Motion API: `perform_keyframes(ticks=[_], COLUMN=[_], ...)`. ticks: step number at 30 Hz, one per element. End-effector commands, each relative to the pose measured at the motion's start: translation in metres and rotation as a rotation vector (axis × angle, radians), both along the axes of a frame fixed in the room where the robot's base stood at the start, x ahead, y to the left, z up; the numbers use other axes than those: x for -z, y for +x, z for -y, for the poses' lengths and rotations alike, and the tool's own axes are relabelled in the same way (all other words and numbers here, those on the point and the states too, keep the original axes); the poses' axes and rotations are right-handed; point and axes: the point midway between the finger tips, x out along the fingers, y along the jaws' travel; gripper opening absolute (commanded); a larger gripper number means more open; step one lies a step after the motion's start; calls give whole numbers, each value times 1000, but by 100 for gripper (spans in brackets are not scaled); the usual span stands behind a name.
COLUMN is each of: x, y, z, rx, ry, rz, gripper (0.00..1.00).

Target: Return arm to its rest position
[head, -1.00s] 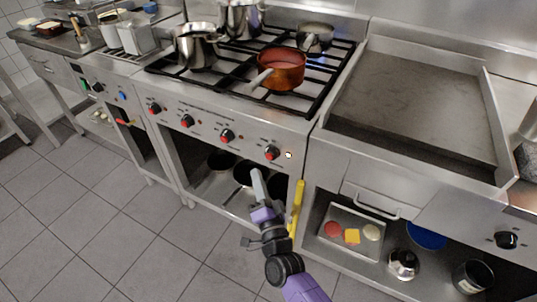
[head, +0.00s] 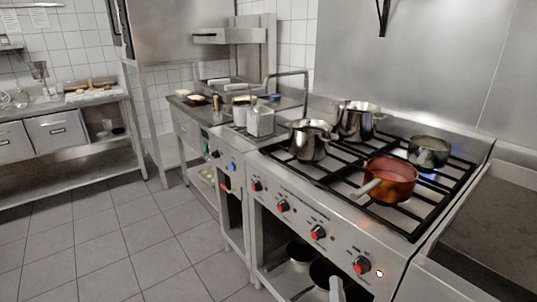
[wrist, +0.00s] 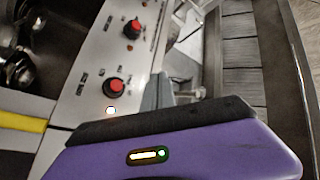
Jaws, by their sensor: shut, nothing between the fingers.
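My gripper (wrist: 158,90) shows in the wrist view as grey fingers beyond its purple body, shut with nothing between them. In the head view only the grey tip of my gripper (head: 336,289) shows at the bottom edge, in front of the lower part of the stove (head: 318,213). The rest of my arm is out of the head view. In the wrist view the stove's control panel (wrist: 98,68) with red knobs lies close beyond the fingers. I cannot tell the exact gap.
A copper saucepan (head: 390,181), a steel pot (head: 310,141) and other pots stand on the burners. Dark pots sit on the shelf below. A yellow bar (wrist: 22,122) shows at left in the wrist view. Open tiled floor (head: 130,240) lies at left.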

Motion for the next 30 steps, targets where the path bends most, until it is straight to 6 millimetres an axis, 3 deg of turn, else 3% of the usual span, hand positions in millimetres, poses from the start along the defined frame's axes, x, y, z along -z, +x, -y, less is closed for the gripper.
perform_keyframes(ticks=[13,21,30], x=[-17,-41,-77], y=[-166,-267,-357], z=[-2,9,21], rx=[22,14,-38], ry=[-366,-580,-754], rz=[-154,-290,-445], gripper=[0,0,0])
